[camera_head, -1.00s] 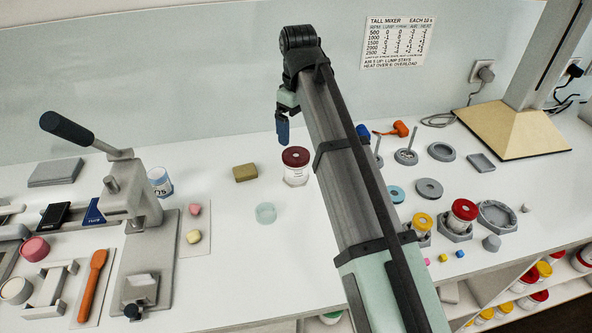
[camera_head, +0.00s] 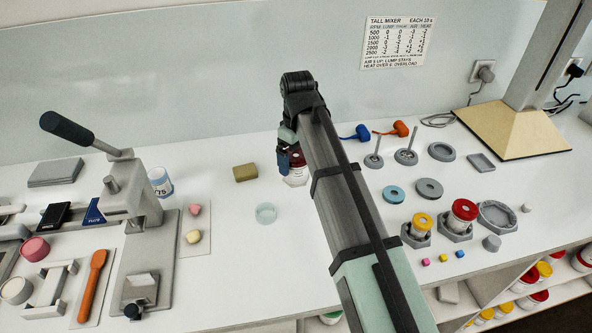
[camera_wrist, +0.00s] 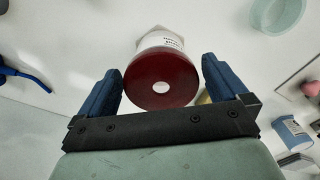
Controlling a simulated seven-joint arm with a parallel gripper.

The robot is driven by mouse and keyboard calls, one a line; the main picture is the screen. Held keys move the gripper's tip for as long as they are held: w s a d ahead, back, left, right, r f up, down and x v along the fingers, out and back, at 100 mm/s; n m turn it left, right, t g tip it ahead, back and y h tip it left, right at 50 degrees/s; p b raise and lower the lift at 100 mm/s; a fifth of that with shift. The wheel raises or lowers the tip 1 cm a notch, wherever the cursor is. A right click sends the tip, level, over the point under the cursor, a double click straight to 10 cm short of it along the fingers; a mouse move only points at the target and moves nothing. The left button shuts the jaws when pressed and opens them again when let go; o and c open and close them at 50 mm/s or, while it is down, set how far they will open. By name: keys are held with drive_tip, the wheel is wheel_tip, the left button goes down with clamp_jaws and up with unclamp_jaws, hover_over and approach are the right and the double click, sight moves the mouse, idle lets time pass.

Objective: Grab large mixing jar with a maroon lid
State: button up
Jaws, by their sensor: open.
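The large mixing jar with a maroon lid (camera_head: 293,174) stands on the white table, partly hidden behind my gripper in the head view. In the wrist view its round maroon lid (camera_wrist: 161,80), with a pale centre, and part of its labelled white body show. My gripper (camera_head: 283,163) is open and low over the jar. In the wrist view, the two blue fingers of my gripper (camera_wrist: 160,80) lie left and right of the lid, with gaps on both sides. I see no contact with the jar.
A lever press (camera_head: 130,195) stands further left. Blue (camera_head: 357,133) and orange (camera_head: 393,130) tools lie to the right. A red-lidded jar (camera_head: 461,215) stands in a holder at right.

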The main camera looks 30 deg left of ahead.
drive_tip(key=shift+f, duration=2)
drive_tip(key=shift+c, duration=0.2)
drive_tip(key=c, duration=0.9)
